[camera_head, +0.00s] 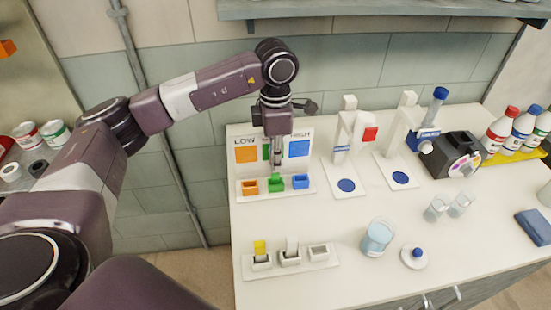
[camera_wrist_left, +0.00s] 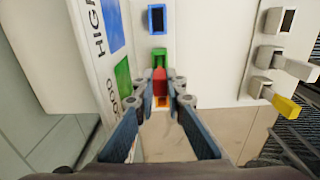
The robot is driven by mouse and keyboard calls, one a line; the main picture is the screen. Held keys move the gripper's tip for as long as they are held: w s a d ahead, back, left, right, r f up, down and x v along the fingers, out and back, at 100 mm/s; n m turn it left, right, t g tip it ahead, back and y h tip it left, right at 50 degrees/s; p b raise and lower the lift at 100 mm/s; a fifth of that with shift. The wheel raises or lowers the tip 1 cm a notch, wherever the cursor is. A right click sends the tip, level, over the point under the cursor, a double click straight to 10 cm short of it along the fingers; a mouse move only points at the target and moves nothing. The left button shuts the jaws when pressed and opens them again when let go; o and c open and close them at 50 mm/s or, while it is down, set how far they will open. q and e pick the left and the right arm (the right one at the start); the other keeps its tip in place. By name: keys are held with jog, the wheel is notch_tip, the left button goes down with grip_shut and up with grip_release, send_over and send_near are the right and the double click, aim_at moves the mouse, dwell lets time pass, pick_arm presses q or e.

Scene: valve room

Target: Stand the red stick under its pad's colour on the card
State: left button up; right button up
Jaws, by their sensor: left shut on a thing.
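My left gripper (camera_head: 277,165) points down in front of the white card (camera_head: 233,168), just above the green holder (camera_head: 276,184). It is shut on the red stick (camera_wrist_left: 159,80), which shows between the fingertips in the left wrist view. The stick's lower end is at or just over the green holder; I cannot tell if it is seated. The stick's pad is hidden. The card has an orange square (camera_head: 246,154) under LOW, a partly covered green square (camera_head: 265,152) and a blue square (camera_head: 299,148) under HIGH. The orange holder (camera_head: 250,187) and blue holder (camera_head: 300,182) look empty. My right gripper is out of view.
A white rack (camera_head: 318,263) in front holds a yellow-tipped stick (camera_head: 260,247) and a white one (camera_head: 292,245); its right slot looks empty. A beaker (camera_head: 377,238), a lid with a blue knob (camera_head: 414,257), two white stands and a black device (camera_head: 452,155) are to the right.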

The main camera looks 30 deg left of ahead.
pick_arm(q)
jog(key=shift+f+b, duration=0.9)
jog(key=shift+f, duration=0.05)
dwell(0.5)
jog(key=o, duration=0.8)
jog(key=shift+o, duration=0.2)
